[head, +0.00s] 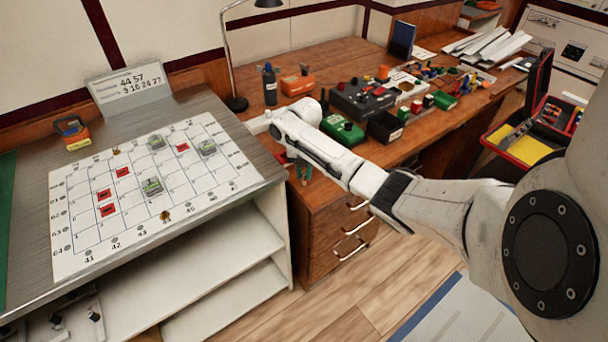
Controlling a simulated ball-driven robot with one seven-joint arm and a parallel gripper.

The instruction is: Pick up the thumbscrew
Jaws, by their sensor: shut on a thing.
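My gripper (257,125) is at the right edge of the sloped board, close to the wooden desk. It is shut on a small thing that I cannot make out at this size. The white grid sheet (85,228) lies on the grey sloped board (35,262). A small brass-coloured piece (165,215) sits near the sheet's front edge. Another brass-coloured piece (116,152) sits near its back edge. I cannot tell whether either is a thumbscrew.
Red tags (104,195) and several grey-green blocks (152,187) sit on the sheet. The wooden desk (330,65) holds a lamp (236,103), a green box (343,130) and a black device (362,97).

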